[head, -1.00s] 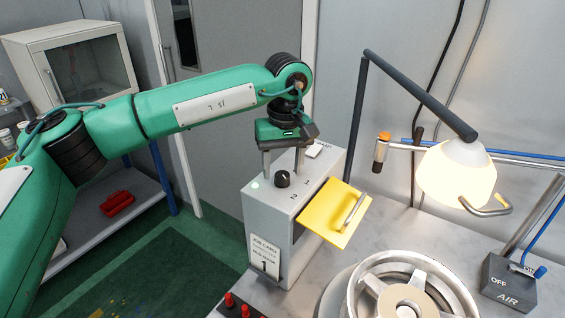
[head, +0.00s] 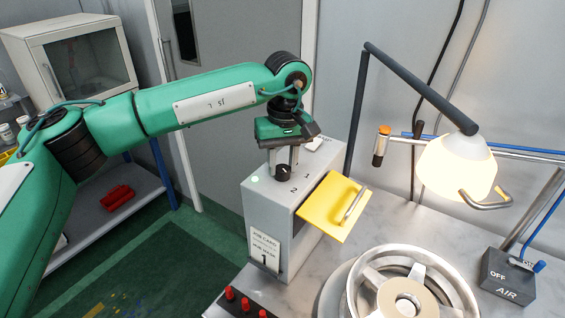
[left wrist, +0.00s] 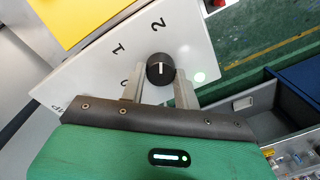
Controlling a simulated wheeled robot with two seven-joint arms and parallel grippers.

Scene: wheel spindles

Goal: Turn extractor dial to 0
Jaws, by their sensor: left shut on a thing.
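The extractor dial (head: 283,173) is a small black knob on top of the grey extractor box (head: 262,215). It also shows in the left wrist view (left wrist: 160,70), with a white pointer line aimed roughly at the printed 2. A 1 is printed to its left, and another mark lower left is partly hidden by my gripper. My left gripper (head: 283,165) comes down from above and is shut on the dial, one finger on each side. My right gripper is not in view.
A yellow flap (head: 332,207) with a metal handle sticks out from the box's right side. A lit lamp (head: 455,168) hangs over the bench. A metal wheel (head: 352,300) and a grey AIR switch box (head: 508,275) are at the right. Red knobs (head: 230,293) stand at the front.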

